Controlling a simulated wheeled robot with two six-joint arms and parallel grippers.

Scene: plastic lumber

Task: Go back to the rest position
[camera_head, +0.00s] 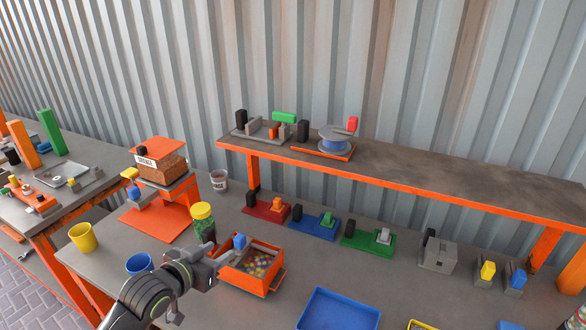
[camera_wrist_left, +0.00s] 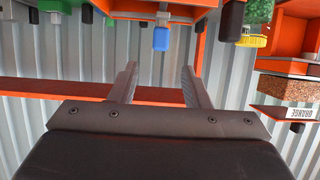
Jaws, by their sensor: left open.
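My left gripper (camera_head: 226,257) reaches in from the bottom left of the head view, over the bench. Its fingers are at the left side of an orange box (camera_head: 262,287) that holds many small coloured beads. In the left wrist view the gripper (camera_wrist_left: 158,72) has its two fingers spread, with nothing held between them. A blue block (camera_head: 239,242) shows at the box's back left, close to the fingertips. My right gripper is in neither view.
A jar with a yellow lid (camera_head: 202,222) stands close behind my left gripper. A blue cup (camera_head: 139,263) and a yellow cup (camera_head: 83,237) are to the left. A blue tray (camera_head: 339,311) lies to the right. A raised shelf (camera_head: 430,172) runs along the back.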

